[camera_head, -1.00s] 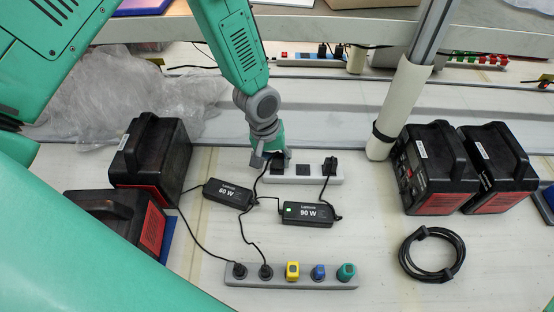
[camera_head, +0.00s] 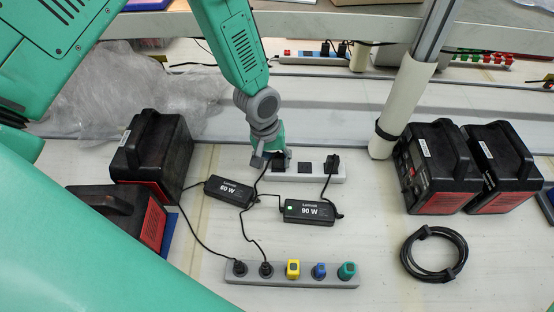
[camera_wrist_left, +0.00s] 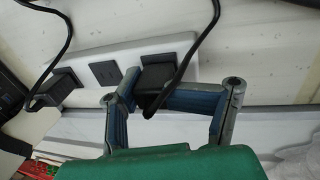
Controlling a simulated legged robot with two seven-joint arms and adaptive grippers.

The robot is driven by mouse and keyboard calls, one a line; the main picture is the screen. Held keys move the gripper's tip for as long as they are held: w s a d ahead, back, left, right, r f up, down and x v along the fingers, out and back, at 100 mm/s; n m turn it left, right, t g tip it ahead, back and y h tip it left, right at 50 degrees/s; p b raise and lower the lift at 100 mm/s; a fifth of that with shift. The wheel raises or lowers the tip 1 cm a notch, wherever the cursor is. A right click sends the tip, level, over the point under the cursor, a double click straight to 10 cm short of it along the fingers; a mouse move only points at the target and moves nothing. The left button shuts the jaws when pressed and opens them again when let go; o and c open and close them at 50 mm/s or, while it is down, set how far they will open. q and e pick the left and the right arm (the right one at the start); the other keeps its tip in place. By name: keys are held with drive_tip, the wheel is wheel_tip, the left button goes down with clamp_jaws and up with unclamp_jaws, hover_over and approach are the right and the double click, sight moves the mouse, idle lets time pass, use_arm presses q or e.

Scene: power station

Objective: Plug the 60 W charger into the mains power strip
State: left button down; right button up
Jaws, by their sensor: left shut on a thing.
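The white mains power strip (camera_head: 333,173) lies behind the chargers; it also shows in the left wrist view (camera_wrist_left: 130,62). The 60 W charger (camera_head: 229,192) lies in front of the strip's left end. My left gripper (camera_head: 270,160) is at the strip's left end, shut on a black plug (camera_wrist_left: 156,78) with a cable. The plug is at the strip's end socket, its front against the strip face; whether it is fully seated is hidden. The middle socket (camera_wrist_left: 105,74) is empty. Another black plug (camera_head: 331,165) sits in the strip's right socket. My right gripper is not in view.
The 90 W charger (camera_head: 312,210) lies beside the 60 W one. A grey strip (camera_head: 300,280) with several plugs is in front. Black-red power units (camera_head: 152,155) (camera_head: 437,170) stand at both sides. A white post (camera_head: 405,100) and coiled cable (camera_head: 433,252) are right.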

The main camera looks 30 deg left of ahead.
use_arm(q)
drive_tip(key=shift+f, duration=0.15)
drive_tip(key=c, duration=0.6)
unclamp_jaws()
drive_tip(key=shift+d, duration=0.1)
drive_tip(key=shift+o, duration=0.2)
wheel_tip(320, 180, up, 12)
drive_tip(key=a, duration=0.2)
drive_tip(key=shift+s+f, duration=0.25)
drive_tip(key=shift+s, duration=0.2)
